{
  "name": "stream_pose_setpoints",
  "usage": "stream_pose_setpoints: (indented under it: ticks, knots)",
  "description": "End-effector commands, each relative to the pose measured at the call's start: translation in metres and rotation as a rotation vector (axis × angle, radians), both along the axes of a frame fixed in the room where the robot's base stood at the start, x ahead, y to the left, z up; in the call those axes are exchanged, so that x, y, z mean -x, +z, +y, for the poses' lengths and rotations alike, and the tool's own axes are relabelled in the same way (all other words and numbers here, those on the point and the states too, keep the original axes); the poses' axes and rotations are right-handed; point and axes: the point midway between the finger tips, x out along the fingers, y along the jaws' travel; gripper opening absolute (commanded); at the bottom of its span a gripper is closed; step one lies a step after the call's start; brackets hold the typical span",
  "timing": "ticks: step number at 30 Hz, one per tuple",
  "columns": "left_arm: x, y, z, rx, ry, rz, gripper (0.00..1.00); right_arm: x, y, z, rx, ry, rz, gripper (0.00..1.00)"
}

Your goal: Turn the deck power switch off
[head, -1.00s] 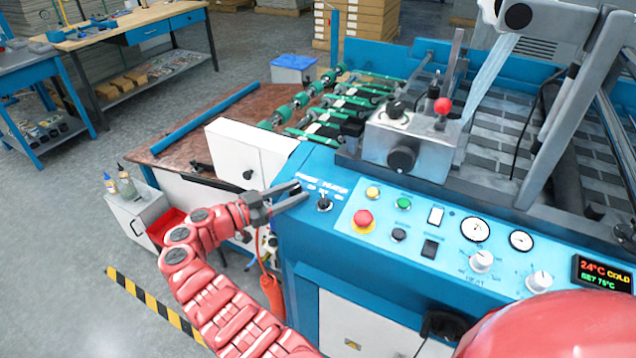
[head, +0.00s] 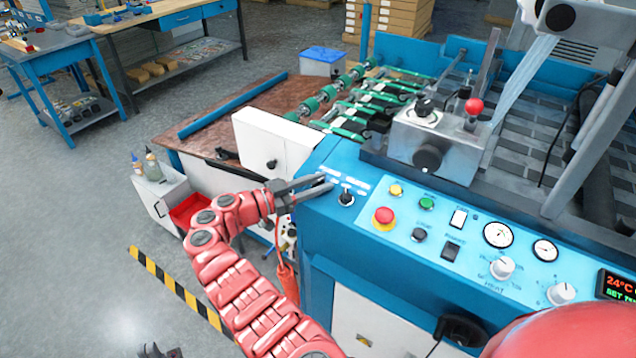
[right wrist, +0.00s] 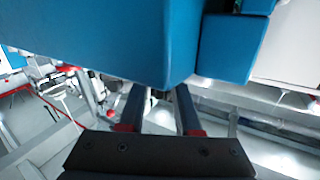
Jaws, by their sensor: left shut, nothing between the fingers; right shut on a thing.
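A small black toggle switch (head: 346,198) stands on the left end of the blue control panel (head: 330,215), below white labels too small to read. I take it for the deck power switch; its setting is not clear. My left gripper (head: 327,182) is shut and empty just left of the toggle, its tips over the panel, with a small gap to the switch. In the right wrist view my right gripper (right wrist: 160,98) has its fingertips at the lower edge of a blue housing (right wrist: 120,40). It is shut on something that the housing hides.
Right of the toggle are a red emergency button (head: 384,216), a yellow button (head: 396,190), a green button (head: 426,202) and dials (head: 498,234). Open floor (head: 80,210) lies to the left.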

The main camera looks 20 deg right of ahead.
Motion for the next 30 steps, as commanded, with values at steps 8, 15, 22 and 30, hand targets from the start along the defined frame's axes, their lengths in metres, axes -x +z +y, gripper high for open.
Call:
stream_pose_setpoints:
  ticks: [8,15,22,30]
  knots:
    - [0.0,0.0036,0.0,0.0,0.0,0.0,0.0,0.001,-0.0007,0.0,0.008,0.046,0.008,0.0]
    - [0.0,0.0076,0.0,0.0,0.0,0.0,0.0,0.0008,0.0002,-0.0002,0.019,0.128,0.02,0.0]
    - [0.0,0.0092,0.0001,0.0,0.0,0.0,0.0,0.0016,-0.0014,-0.0007,0.032,0.221,0.039,0.0]
    - [0.0,0.0047,0.0001,0.0,0.0,0.0,0.0,0.0018,-0.0034,-0.0006,0.052,0.38,0.066,0.0]
